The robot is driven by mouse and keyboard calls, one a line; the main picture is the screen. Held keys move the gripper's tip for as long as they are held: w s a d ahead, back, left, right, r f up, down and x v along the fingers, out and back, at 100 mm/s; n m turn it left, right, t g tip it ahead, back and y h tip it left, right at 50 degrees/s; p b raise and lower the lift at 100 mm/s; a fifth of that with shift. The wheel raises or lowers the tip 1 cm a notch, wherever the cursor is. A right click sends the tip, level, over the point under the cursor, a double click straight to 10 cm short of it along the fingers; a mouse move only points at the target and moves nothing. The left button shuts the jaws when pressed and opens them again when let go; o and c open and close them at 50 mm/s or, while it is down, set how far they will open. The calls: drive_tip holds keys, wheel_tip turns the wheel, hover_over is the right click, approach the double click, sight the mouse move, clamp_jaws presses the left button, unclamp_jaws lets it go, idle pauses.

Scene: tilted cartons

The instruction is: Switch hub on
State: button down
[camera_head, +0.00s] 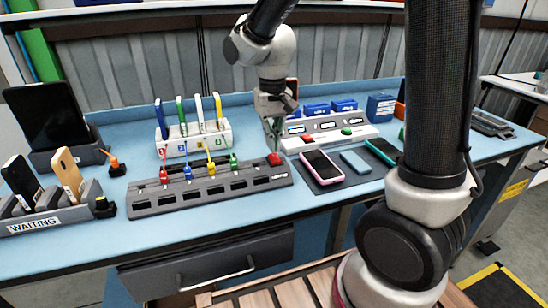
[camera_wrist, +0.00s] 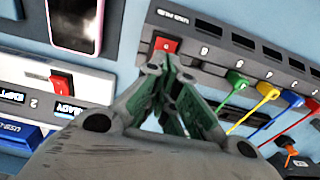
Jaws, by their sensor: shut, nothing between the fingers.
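The hub (camera_head: 205,199) is a long dark grey strip with a row of sockets on the blue table. Its red switch (camera_head: 275,159) sits at the right end. In the wrist view the hub (camera_wrist: 225,62) runs off to the right, and the switch (camera_wrist: 167,46) shows a small pale mark. My gripper (camera_head: 274,143) is shut and empty, pointing down, with its fingertips (camera_wrist: 168,60) right at the switch's near edge. Whether they touch it I cannot tell. The fingers hide part of the hub beside the switch.
Red, blue, yellow and green plugs with cables (camera_head: 211,167) stand along the hub, leading to a white charger rack (camera_head: 178,146). A white station (camera_head: 328,135) with red and green buttons is behind right. A pink phone (camera_head: 322,165) lies on a dark mat close to the right.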

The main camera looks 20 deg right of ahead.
sight(277, 158)
drive_tip(key=shift+f, duration=1.25)
idle(0.8)
drive_tip(key=shift+r, duration=3.55)
drive_tip(key=shift+n, duration=0.3)
drive_tip(key=shift+s+d+f+n, duration=0.2)
drive_tip(key=shift+s+f, duration=0.1)
drive_tip(key=shift+s, duration=0.15)
drive_tip(key=shift+s+d+f+n, duration=0.1)
drive_tip(key=shift+s+f+n, duration=0.1)
drive_tip(key=shift+s+f, duration=0.15)
drive_tip(key=s+d+r+t, duration=0.2)
drive_tip(key=s+d+r, duration=0.2)
drive_tip(key=s+d, duration=0.3)
drive_tip(key=s+d+r+m+t, duration=0.1)
drive_tip(key=s+d+r+t, duration=0.1)
drive_tip(key=s+d+r, duration=0.2)
drive_tip(key=s+d, duration=0.3)
drive_tip(key=s, duration=0.3)
drive_tip(key=shift+s+d, duration=0.15)
drive_tip(key=shift+s, duration=0.05)
